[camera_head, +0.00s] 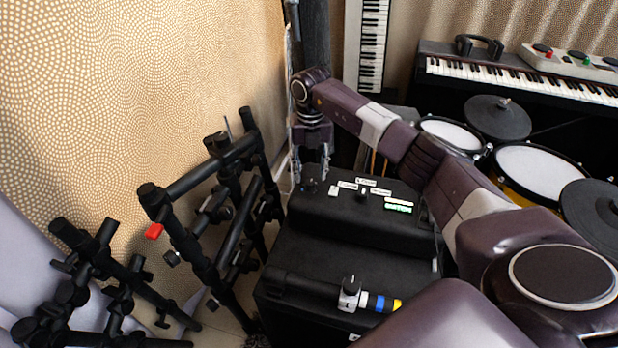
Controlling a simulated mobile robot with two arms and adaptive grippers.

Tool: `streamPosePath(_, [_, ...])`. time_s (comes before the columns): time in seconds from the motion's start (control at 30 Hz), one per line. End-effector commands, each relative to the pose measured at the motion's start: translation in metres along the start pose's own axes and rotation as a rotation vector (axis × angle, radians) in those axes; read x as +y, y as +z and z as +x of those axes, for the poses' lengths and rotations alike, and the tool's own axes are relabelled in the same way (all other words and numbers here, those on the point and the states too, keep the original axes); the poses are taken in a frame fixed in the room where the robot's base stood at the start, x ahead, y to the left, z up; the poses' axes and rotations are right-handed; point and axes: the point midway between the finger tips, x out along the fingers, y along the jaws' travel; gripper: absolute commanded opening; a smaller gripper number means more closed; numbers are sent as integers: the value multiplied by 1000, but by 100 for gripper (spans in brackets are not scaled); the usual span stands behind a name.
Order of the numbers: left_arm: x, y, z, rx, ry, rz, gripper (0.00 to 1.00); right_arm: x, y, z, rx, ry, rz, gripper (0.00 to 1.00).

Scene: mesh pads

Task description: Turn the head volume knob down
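A black amp head (350,222) stands in the middle of the view, with several small knobs and white labels on its upper face. A dark knob (309,187) sits at its left end, a pale knob (333,190) and another dark knob (362,194) lie further right. The labels are too small to read, so I cannot tell which is the volume knob. My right gripper (311,180) points down over the left end, fingers apart, one on each side of the left dark knob. Contact cannot be made out. My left gripper is not in view.
A lit green display (398,206) is on the amp's right. A black tube with a grey clamp (349,294) lies lower down. A black rack frame (215,210) stands close on the left. Electronic drum pads (540,168) and a keyboard (520,80) are at the right.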

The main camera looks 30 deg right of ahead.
Motion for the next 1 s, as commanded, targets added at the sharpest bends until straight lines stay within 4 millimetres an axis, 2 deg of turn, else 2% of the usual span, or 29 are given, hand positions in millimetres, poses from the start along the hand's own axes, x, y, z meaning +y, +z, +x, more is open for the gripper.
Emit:
streamPosePath(0.03, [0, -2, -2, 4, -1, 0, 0, 0, 0, 10, 1, 0, 1, 40])
streamPosePath(0.2, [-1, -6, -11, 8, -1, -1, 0, 0, 0, 26, 0, 1, 1, 40])
streamPosePath(0.53, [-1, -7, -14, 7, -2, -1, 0, 0, 0, 29, -1, 1, 0, 40])
streamPosePath(0.9, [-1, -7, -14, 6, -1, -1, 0, 0, 0, 28, -1, 1, 0, 0])
streamPosePath(1.0, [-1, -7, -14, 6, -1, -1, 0, 0, 0, 28, -1, 1, -2, 0])
